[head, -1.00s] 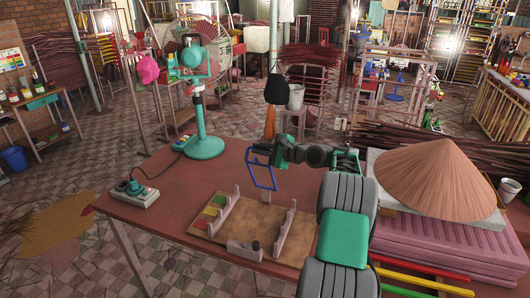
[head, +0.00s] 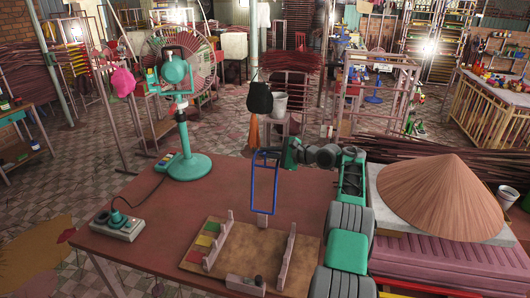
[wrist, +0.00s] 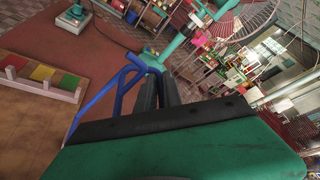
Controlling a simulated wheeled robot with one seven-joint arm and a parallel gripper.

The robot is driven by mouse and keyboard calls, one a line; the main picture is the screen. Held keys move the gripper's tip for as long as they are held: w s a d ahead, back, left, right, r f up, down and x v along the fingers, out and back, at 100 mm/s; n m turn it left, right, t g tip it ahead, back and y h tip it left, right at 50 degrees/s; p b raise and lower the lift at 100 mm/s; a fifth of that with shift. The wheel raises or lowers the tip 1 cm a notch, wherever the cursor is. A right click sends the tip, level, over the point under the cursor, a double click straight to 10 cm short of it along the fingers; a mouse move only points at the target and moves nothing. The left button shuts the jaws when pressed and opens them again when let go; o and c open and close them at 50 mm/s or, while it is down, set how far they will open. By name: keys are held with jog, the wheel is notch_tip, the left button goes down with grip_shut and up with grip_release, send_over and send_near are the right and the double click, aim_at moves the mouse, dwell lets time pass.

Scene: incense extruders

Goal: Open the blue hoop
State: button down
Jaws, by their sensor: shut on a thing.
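The blue hoop (head: 251,184) is a slim rectangular frame. In the head view it stands nearly upright above the wooden board (head: 262,249), its top near my gripper (head: 279,157). My gripper reaches in from the right and is shut on the hoop near its upper end. In the wrist view the hoop (wrist: 98,97) runs from the dark fingers (wrist: 157,78) down to the left. The fingers hide the gripped part, and my green gripper body covers its lower end. I cannot tell whether the hoop's lower end touches the board.
Pale upright posts (head: 290,252) and a small grey block (head: 245,284) stand on the board. A green fan (head: 183,125) and a power strip (head: 118,225) are on the table's left side. A conical hat (head: 440,195) lies at right. The table between the fan and board is clear.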

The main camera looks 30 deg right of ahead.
jog(key=shift+f, duration=0.55)
jog(key=c, duration=1.5)
grip_release()
jog(key=shift+f, duration=0.15)
jog(key=r+b+v, duration=0.1)
jog(key=b+v, duration=0.1)
jog(key=v, duration=0.6)
jog(key=shift+w, duration=0.15)
jog(key=shift+r, duration=0.1)
